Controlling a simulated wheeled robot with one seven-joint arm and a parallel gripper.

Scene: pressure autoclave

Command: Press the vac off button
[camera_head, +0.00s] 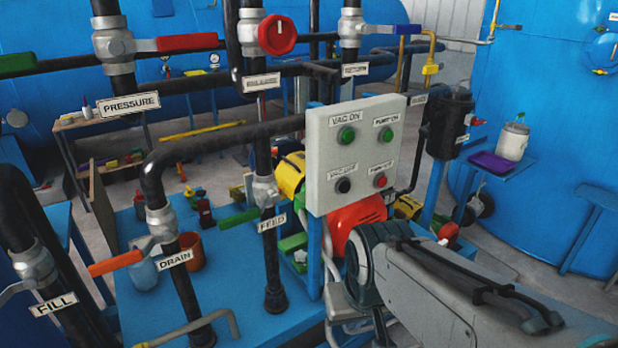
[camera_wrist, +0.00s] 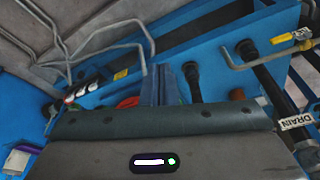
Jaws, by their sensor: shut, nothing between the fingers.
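A light grey control panel (camera_head: 362,150) faces me in the head view, with a label over each button. The lower left button is black (camera_head: 343,185); its blurred label (camera_head: 343,170) seems to read VAC OFF. Above it is the green VAC ON button (camera_head: 347,133). At right are a green pump button (camera_head: 386,134) and a red one (camera_head: 380,180). My arm crosses the lower right, in front of the area below the panel. My gripper (camera_wrist: 168,72) shows in the wrist view, shut and empty. The panel's buttons are not visible there, so their distance from it cannot be told.
Pipes with valves and labels stand left of the panel, including the orange DRAIN handle (camera_head: 115,263) and green FEED handle (camera_head: 239,218). A red rounded machine (camera_head: 352,220) sits below the panel. A black canister (camera_head: 449,125) stands to its right. Blue tanks fill the back.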

